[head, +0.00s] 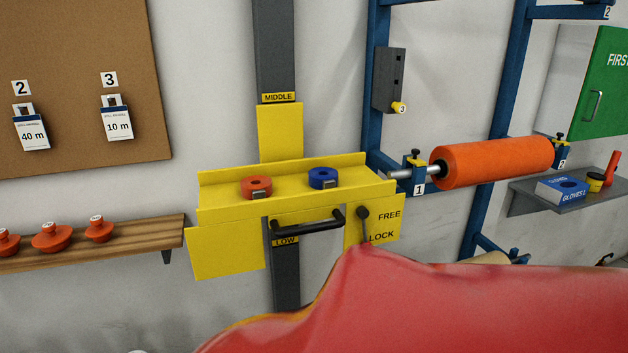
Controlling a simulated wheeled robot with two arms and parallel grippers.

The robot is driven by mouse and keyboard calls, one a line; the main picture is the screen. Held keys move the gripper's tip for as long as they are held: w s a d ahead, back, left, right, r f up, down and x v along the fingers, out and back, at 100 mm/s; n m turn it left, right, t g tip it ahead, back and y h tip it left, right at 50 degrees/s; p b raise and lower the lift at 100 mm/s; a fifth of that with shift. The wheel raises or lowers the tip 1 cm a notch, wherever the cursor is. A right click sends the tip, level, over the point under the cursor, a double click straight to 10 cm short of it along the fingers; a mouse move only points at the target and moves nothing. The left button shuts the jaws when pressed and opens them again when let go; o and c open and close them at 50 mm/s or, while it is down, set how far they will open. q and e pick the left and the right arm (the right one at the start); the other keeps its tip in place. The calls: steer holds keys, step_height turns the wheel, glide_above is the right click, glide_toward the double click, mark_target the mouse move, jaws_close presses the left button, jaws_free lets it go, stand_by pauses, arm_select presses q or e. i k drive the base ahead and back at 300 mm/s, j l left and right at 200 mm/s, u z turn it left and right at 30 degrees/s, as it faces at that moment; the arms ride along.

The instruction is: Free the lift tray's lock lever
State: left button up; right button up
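The yellow lift tray (230,211) sits on a dark vertical rail (277,50), near the LOW label. The MIDDLE label (278,97) is higher on the rail. A red ring (256,187) and a blue ring (323,177) lie on the tray. A black bar handle (308,226) is on its front. The lock lever (363,214) has a dark round knob at the top and a thin rod running down toward the word LOCK, beside FREE and LOCK markings. Its lower end is close to the red shape in front. Neither gripper shows.
A large red glossy shape (450,310) fills the lower right, close to the camera. A blue rack (480,180) carries an orange roll (495,163) on the right. A wooden shelf (130,236) with several orange pieces is at the left.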

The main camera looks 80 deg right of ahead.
mark_target(365, 232)
steer(key=z, duration=2.5)
